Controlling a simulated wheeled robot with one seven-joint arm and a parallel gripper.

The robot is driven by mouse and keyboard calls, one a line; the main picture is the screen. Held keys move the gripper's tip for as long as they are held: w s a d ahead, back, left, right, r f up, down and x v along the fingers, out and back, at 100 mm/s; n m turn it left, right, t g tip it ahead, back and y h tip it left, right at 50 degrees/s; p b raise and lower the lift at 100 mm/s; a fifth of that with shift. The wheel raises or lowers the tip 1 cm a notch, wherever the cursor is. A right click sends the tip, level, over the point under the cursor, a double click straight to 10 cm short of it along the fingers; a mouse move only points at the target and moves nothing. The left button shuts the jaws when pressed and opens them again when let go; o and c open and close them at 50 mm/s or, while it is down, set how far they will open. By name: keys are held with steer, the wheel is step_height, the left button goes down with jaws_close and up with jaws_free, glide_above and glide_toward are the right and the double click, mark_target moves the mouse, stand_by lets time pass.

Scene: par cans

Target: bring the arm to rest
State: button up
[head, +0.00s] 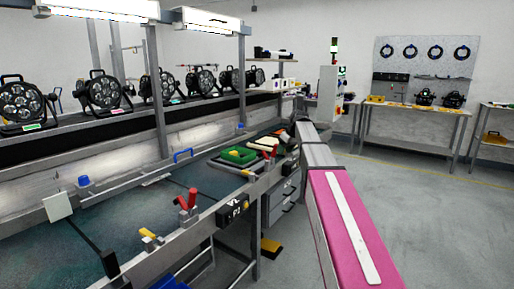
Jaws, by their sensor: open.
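No task object is held in sight. The long workbench (135,235) with a dark green top runs along the left side.
Red-handled clamps (188,200) and a black control box (233,212) stand at the bench's front edge. Several par cans (103,91) line the rear shelf.

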steer(key=s+d+f+m+g+h, duration=0.1)
steer(key=s+f+m+g+h, duration=0.2)
steer(key=s+f, duration=3)
steer(key=s+m, duration=0.1)
steer(key=m, duration=0.3)
steer(key=shift+f+h, duration=0.25)
steer(key=shift+h, duration=0.05)
steer(key=shift+d, duration=0.1)
